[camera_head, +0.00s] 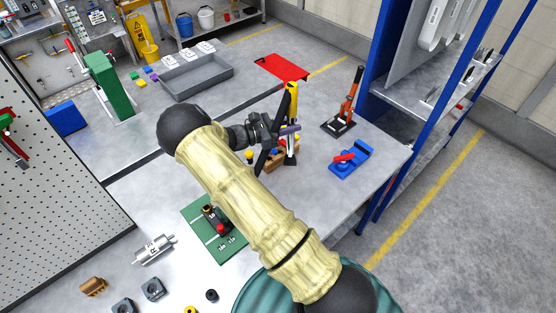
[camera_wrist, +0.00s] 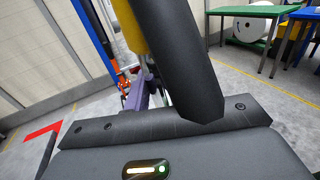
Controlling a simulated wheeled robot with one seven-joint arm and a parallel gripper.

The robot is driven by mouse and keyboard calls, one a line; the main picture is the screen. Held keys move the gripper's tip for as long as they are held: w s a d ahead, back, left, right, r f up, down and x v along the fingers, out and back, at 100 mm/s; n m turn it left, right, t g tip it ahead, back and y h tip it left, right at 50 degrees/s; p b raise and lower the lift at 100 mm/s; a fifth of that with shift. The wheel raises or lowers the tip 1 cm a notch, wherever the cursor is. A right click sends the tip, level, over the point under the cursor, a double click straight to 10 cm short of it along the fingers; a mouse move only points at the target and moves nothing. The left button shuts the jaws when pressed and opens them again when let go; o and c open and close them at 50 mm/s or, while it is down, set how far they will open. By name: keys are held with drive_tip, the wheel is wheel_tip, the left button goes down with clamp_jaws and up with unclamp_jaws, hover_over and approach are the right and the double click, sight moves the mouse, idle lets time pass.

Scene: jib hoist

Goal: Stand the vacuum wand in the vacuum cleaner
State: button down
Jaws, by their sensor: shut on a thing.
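My gripper (camera_head: 272,132) is at the upright yellow-topped post (camera_head: 292,92) on the grey bench. In the wrist view the purple bar (camera_wrist: 136,94) shows beside a dark finger (camera_wrist: 178,55), with the yellow part (camera_wrist: 129,24) above. The exact contact is hidden. I cannot pick out a vacuum wand or a vacuum cleaner for certain in either view.
Nearby on the bench are an orange-and-black tool (camera_head: 351,104), a blue device with a red part (camera_head: 351,160) and a green board (camera_head: 207,229). A grey tray (camera_head: 196,78) is behind. A ribbed teal drum (camera_head: 254,293) stands in front. Blue-framed shelving rises at right.

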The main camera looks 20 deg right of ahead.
sight(286, 113)
wheel_tip(286, 113, up, 6)
drive_tip(key=p, duration=0.3)
drive_tip(key=shift+f, duration=0.15)
drive_tip(key=shift+s+d+f, duration=0.1)
